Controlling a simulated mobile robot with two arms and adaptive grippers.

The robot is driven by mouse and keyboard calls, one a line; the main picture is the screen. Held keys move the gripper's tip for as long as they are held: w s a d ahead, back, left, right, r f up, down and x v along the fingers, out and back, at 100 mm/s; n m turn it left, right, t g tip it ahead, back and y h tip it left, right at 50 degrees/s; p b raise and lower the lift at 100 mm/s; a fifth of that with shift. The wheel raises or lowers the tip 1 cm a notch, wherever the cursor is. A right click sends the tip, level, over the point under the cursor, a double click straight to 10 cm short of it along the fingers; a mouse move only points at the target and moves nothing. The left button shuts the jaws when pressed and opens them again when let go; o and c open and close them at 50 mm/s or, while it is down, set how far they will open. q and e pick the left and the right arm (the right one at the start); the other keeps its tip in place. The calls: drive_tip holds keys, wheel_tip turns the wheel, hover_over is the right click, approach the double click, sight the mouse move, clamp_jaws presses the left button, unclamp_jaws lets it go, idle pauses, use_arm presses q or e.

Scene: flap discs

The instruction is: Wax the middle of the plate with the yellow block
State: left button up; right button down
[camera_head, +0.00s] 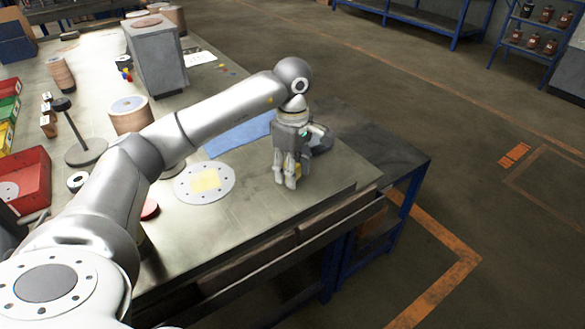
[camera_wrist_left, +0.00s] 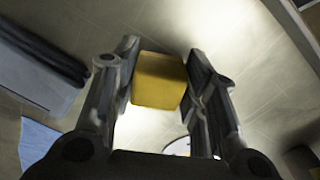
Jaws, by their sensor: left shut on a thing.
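My left gripper (camera_head: 287,181) is shut on the yellow block (camera_wrist_left: 159,80), which shows between its two fingers in the left wrist view. In the head view only a small bit of the yellow block (camera_head: 299,170) shows beside the fingers. The gripper points down near the right edge of the workbench, to the right of the plate. The plate (camera_head: 186,188) is a light round disc with holes around its rim, lying flat on the bench. A pale yellow patch (camera_head: 206,180) covers its middle. My right gripper is not in view.
A blue cloth (camera_head: 240,137) lies behind the plate. A dark object (camera_head: 320,140) sits behind the gripper. A red disc (camera_head: 150,209) lies left of the plate, partly behind my arm. Rolls, a grey box (camera_head: 155,62) and red bins (camera_head: 27,178) stand further left. The bench front is clear.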

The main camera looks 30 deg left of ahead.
use_arm(q)
drive_tip(key=shift+d+f+b, duration=0.1)
drive_tip(key=shift+f+b, duration=0.25)
drive_tip(key=shift+f, duration=0.2)
drive_tip(key=shift+s+d+f+b, duration=0.1)
drive_tip(key=shift+d+f+b, duration=0.05)
drive_tip(key=shift+f+b, duration=0.3)
drive_tip(key=o, duration=0.6)
drive_tip(key=shift+a+r+p, duration=0.2)
drive_tip(key=shift+r+p, duration=0.2)
